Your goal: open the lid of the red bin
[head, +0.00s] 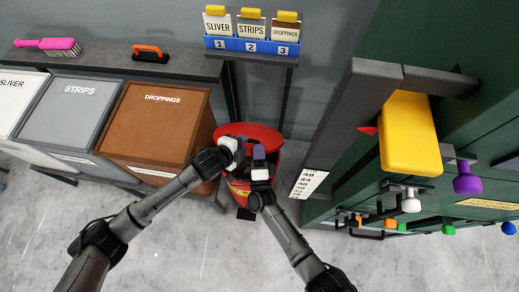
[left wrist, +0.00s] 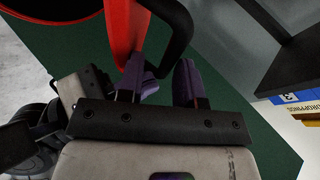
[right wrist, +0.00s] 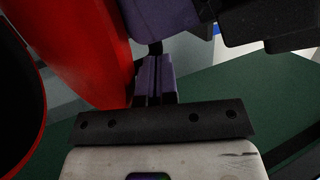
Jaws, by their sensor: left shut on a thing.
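The red bin (head: 236,190), with a yellow label on its front, stands beside the brown bin. Its red lid (head: 262,133) is raised and tilted behind my grippers. In the right wrist view the lid (right wrist: 85,50) stands apart from the red rim (right wrist: 38,125), with a dark opening at left. My left gripper (head: 238,147) is shut on a black handle (left wrist: 178,35) beside the red lid (left wrist: 122,35). My right gripper (head: 259,160) is next to the left one; its purple fingers (right wrist: 155,78) are together beside the lid's edge. Whether they touch it is unclear.
Grey (head: 72,112) and brown (head: 158,125) bins stand at left under a dark shelf (head: 110,63) with a pink brush (head: 48,45). A blue card holder (head: 250,46) is above. The green machine (head: 450,75) with a yellow block (head: 408,135) closes in the right side.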

